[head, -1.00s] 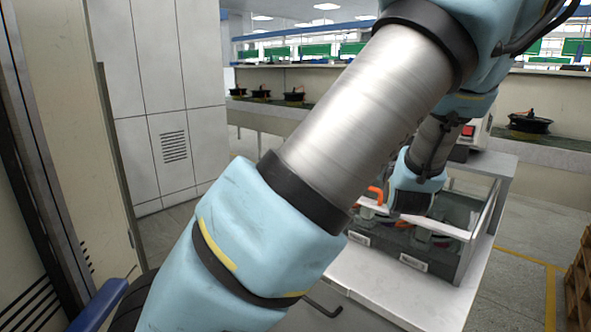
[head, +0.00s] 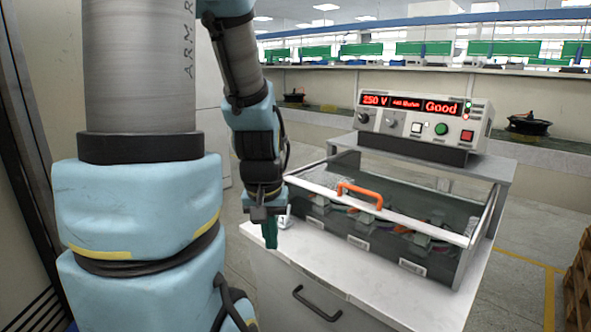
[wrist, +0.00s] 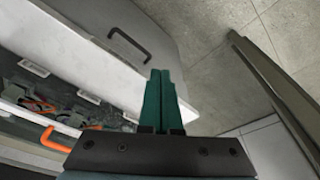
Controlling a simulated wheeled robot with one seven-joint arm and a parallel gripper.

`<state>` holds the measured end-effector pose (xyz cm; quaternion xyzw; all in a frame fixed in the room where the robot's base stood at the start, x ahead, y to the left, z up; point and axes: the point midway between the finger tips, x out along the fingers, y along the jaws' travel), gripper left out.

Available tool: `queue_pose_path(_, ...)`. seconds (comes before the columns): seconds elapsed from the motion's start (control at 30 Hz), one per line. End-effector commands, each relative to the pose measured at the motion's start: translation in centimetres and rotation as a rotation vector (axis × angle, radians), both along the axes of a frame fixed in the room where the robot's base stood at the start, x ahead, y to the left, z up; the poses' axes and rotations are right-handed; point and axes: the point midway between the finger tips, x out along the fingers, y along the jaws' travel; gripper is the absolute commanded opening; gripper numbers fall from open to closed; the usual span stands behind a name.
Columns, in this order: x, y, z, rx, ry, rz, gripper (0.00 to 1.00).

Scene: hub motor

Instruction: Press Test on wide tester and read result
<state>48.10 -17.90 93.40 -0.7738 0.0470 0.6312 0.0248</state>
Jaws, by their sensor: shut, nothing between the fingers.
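The wide tester (head: 425,120) stands on the raised shelf at the back of the white bench in the head view. Its red display (head: 411,103) reads "250 V", a smaller middle value too small to read surely, and "Good". A green button (head: 441,129), a white button (head: 416,127) and a red switch (head: 466,135) are on its front, beside knobs. My gripper (head: 270,240) is at the bench's left front, well away from the tester, pointing down. Its green fingers (wrist: 160,100) are together and empty in the wrist view.
A clear-sided case (head: 400,220) with an orange handle (head: 359,193) lies between my gripper and the tester; wired parts are inside. The bench front has a dark drawer handle (head: 317,304). A wooden pallet (head: 580,285) stands at the right.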

Motion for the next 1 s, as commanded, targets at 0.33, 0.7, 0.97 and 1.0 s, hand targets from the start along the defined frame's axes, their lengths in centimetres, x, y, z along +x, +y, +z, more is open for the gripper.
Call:
queue_pose_path(0.33,-2.2,1.6,0.3,0.024,0.064,0.002,0.00)
queue_pose_path(0.7,-2.1,1.6,0.3,0.024,0.063,0.003,0.00)
queue_pose_path(0.97,-2.1,1.6,0.3,0.024,0.062,0.003,0.00)
queue_pose_path(1.0,-2.1,1.6,0.3,0.024,0.062,0.003,0.00)
